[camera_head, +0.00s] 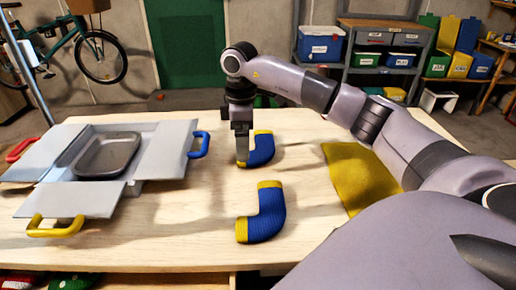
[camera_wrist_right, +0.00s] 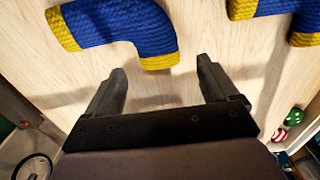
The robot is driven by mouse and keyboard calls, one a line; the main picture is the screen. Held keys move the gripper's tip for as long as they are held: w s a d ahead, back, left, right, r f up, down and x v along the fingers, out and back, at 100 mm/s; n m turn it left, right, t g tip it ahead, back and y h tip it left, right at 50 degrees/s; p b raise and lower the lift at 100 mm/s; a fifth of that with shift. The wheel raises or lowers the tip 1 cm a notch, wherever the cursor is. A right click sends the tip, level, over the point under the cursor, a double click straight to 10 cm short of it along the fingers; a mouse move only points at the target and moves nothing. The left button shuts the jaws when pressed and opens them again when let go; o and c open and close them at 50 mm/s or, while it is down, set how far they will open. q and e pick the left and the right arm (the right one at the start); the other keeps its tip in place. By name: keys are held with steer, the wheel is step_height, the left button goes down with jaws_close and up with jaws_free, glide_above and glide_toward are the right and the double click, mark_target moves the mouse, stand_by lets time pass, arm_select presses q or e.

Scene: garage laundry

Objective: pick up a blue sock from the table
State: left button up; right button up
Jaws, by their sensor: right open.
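Two bent blue socks with yellow ends lie on the wooden table. The far blue sock (camera_head: 262,150) is beside my right gripper (camera_head: 241,163), which points down near its left yellow end. In the right wrist view this sock (camera_wrist_right: 125,22) lies at the upper left. One yellow end is just beyond the gap between the open, empty fingers (camera_wrist_right: 158,88). I cannot tell if they touch it. The near blue sock (camera_head: 265,215) lies closer to me, apart from the gripper. It is cut off at the wrist view's upper right (camera_wrist_right: 283,6). My left gripper is out of view.
An open grey box (camera_head: 95,200) with coloured handles and a tray (camera_head: 108,154) inside stands at the table's left. A yellow cloth (camera_head: 358,180) lies at the right, beneath my right arm. Bare table (camera_head: 180,225) lies between the box and the socks.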

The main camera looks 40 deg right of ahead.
mark_target(256, 148)
steer(key=f, duration=0.4)
steer(key=shift+s+d+f, duration=0.1)
steer(key=shift+d+f, duration=0.1)
steer(key=c, duration=1.1)
steer(key=shift+c, duration=0.2)
steer(key=shift+r, duration=0.15)
